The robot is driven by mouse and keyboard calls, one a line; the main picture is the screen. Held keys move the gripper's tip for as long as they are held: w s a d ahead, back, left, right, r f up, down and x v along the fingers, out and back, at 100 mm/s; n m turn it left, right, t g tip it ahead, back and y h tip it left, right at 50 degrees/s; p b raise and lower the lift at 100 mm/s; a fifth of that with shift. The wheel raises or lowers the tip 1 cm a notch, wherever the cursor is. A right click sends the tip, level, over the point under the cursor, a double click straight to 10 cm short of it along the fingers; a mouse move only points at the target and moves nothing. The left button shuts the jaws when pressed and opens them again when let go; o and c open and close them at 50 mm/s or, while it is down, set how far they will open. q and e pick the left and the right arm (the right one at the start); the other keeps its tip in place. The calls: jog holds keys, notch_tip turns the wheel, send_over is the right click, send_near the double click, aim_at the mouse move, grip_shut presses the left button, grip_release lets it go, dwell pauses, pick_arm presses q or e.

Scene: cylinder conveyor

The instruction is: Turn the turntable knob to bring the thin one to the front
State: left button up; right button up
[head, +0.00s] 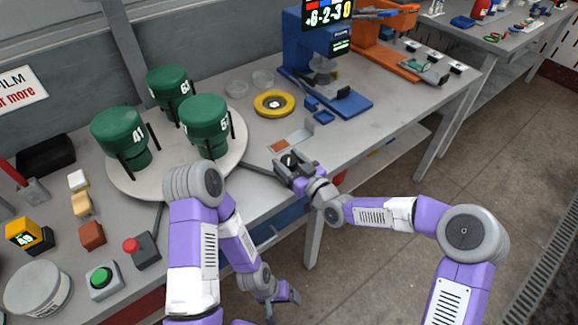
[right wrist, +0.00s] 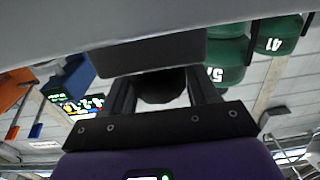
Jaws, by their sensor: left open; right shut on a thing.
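A round pale turntable (head: 180,190) lies on the grey bench and bears three green cylinders with wide tops. One marked 41 (head: 118,128) is at left, one (head: 168,84) at the back, and one (head: 206,118) at the right. I cannot tell which is the thin one. My right gripper (head: 289,162) is at the bench's front edge, right of the turntable, shut on a dark round knob; the knob (right wrist: 161,86) shows between its fingers in the right wrist view. My left gripper (head: 284,302) hangs open and empty, low in front of the bench.
A yellow ring (head: 274,104) and a blue machine (head: 318,75) stand right of the turntable. A red-button box (head: 141,249), a green-button box (head: 102,281) and small blocks lie at left. The floor (head: 400,270) at right is clear apart from my arm above it.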

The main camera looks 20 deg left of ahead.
aim_at(292, 168)
jog(key=shift+s+m+t+h+b, duration=0.1)
jog(key=shift+m+t+h+b, duration=1.1)
jog(key=shift+m+t+h, duration=0.3)
jog(key=shift+t+h, duration=0.3)
jog(key=o, duration=1)
jog(key=shift+c, duration=0.2)
jog(key=shift+p+v, duration=0.45)
jog(key=shift+v, duration=3.25)
